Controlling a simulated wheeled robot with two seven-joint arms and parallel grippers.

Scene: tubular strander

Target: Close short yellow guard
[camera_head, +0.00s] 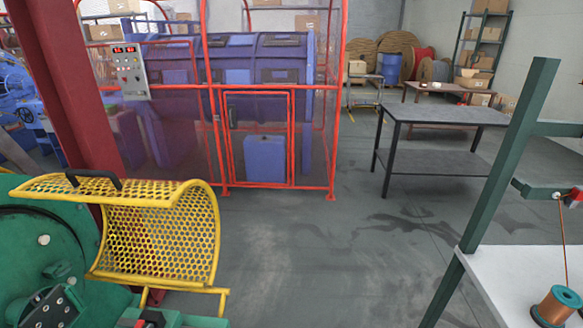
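The short yellow guard (165,235) is a curved sheet of perforated yellow metal at the left of the head view. It stands beside the green machine (75,225), with its curved side facing right and its upper edge reaching left over the machine's top. A black handle (94,179) sits on its upper surface. A yellow bar (190,288) runs along below it. Some of the machine's round green face and fittings show uncovered to the left of the guard. Neither of my grippers shows in this view, and nothing is seen touching the guard or its handle.
A dark red post (68,85) rises behind the guard. A red-framed mesh enclosure (258,140) around blue machinery stands beyond. A green frame (490,200) and white table (525,285) with a copper spool (557,306) are at right. The middle floor (310,250) is clear.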

